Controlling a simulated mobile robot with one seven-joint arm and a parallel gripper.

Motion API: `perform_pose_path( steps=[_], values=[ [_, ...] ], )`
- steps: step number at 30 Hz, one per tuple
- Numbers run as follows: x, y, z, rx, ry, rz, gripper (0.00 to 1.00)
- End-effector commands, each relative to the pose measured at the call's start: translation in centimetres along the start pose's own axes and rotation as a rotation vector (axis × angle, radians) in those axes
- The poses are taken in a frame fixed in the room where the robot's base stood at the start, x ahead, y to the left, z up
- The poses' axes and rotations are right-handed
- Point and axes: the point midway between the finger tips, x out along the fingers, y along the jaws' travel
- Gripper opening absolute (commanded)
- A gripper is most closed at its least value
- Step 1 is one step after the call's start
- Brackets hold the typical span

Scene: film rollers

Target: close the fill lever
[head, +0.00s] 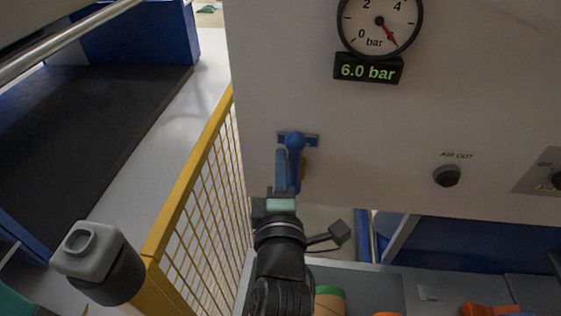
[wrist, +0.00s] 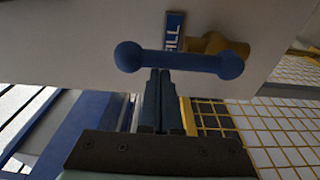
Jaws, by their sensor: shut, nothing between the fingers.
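The fill lever (head: 295,160) is a blue bar with ball ends on the pale panel; it hangs roughly downward in the head view. In the wrist view the lever (wrist: 180,62) lies across the picture, with a brass-coloured valve body (wrist: 205,43) behind its right part and a blue FILL label (wrist: 173,30) partly hidden behind it. My gripper (head: 281,153) is shut and empty, just left of the lever in the head view. In the wrist view my gripper's fingertips (wrist: 160,72) are at the lever's middle; I cannot tell whether they touch it.
Above the lever are a round gauge (head: 380,22) and a display (head: 368,69) reading 6.0 bar. A black AIR OUT knob (head: 447,175) is to the right.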

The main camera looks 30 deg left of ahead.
Motion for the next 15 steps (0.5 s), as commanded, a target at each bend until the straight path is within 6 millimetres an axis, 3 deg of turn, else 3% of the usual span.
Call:
perform_pose_path(
  steps=[15],
  values=[
    [-0.11, 0.09, 0.78, 0.086, -0.002, 0.014, 0.0]
  ],
)
